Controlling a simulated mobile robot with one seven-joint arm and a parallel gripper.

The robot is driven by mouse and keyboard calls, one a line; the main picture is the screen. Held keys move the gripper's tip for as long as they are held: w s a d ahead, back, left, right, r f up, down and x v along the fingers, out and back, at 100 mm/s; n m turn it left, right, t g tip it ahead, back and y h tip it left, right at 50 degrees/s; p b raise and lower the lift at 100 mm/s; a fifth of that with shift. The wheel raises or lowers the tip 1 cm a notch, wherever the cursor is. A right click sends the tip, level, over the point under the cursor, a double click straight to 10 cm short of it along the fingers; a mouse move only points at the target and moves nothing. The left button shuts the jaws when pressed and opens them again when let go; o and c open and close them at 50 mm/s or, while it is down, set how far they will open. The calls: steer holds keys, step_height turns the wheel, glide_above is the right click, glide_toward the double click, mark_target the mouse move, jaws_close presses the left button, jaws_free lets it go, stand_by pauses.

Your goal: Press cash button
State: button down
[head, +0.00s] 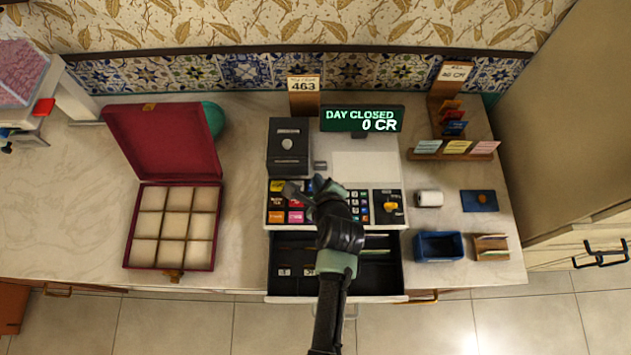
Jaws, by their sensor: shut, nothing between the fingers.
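The cash register (365,165) stands on the counter in the head view. Its display (362,119) reads "DAY CLOSED 0 CR". Large coloured keys (296,217) in yellow, orange and pink lie at its left, and small keys (359,205) lie right of my arm. The labels are too small to read, so I cannot tell which key is cash, and my arm hides part of the keyboard. My gripper (288,190) is shut and empty, over the upper part of the large keys. I cannot tell whether it touches one. The cash drawer (382,280) is open below.
An open red box (129,226) with empty compartments stands at the left. A black box (289,146) is behind the keys. A paper roll (430,198), a blue tray (438,246) and a card rack (456,148) are at the right. Bare counter lies between the red box and the register.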

steer(key=shift+r+p, duration=2.4)
steer(key=shift+r, duration=0.1)
steer(key=shift+f, duration=0.1)
steer(key=w+d+r+n+t+h+b, duration=0.1)
steer(key=w+r+n+t+b, duration=0.4)
steer(key=r, duration=0.9)
steer(key=w+d+r+n+t+b, duration=0.1)
steer(key=w+r+n+t, duration=0.2)
steer(key=w+r+n, duration=0.75)
steer(key=s+a+r+n+t+b, duration=0.1)
steer(key=s+r+t+b, duration=0.2)
steer(key=r, duration=0.8)
steer(key=s+a+r+n+t+b, duration=0.1)
steer(key=s+r+n+t, duration=0.1)
steer(key=s+r, duration=0.65)
steer(key=s+r+n+t+b, duration=0.1)
steer(key=s+r+n+t, duration=0.1)
steer(key=s+r, duration=0.3)
steer(key=s+r+n+t+h+b, duration=0.1)
steer(key=s+r+n+t, duration=0.2)
steer(key=r, duration=0.7)
steer(key=shift+s+a+r+n+b, duration=0.2)
steer(key=shift+s+r+n+b, duration=0.25)
steer(key=shift+s, duration=0.65)
